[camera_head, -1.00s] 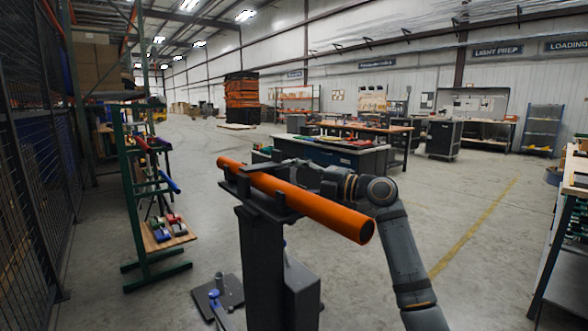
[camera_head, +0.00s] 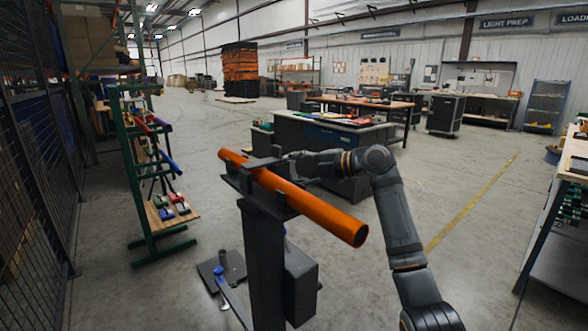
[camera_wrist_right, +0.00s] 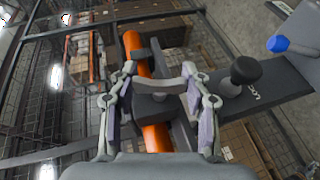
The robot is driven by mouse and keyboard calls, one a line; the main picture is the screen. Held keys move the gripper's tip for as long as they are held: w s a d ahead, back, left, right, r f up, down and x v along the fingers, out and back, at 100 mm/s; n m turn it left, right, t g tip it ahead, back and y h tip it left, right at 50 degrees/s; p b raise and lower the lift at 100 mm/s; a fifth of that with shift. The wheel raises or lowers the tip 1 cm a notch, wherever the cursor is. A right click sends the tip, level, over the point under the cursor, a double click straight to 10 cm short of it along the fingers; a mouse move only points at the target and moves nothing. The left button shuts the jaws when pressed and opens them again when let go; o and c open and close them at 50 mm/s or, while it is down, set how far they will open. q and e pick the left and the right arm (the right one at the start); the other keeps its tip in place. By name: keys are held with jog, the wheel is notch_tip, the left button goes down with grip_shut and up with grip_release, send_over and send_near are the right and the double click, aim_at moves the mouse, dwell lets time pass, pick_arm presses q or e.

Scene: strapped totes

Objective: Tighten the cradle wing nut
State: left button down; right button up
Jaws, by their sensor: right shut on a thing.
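An orange pipe (camera_head: 310,205) lies across the dark cradle (camera_head: 240,186) on top of a dark post. In the head view my right gripper (camera_head: 286,156) is at the far side of the cradle, partly hidden by its bracket. In the right wrist view my right gripper (camera_wrist_right: 158,80) has its fingers on both sides of a grey winged piece, which looks like the cradle wing nut (camera_wrist_right: 172,86). It is shut on this piece, with the orange pipe (camera_wrist_right: 133,48) just behind. My left gripper is not in view.
A black knob (camera_wrist_right: 245,70) stands on a dark bar beside the gripper. A blue-tipped lever (camera_head: 219,271) is low by the post. A green rack (camera_head: 140,170) stands left, and a workbench (camera_head: 320,135) is behind my arm.

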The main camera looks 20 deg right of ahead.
jog(key=o, duration=1.2)
jog(key=v, duration=1.2)
jog(key=shift+s, duration=0.1)
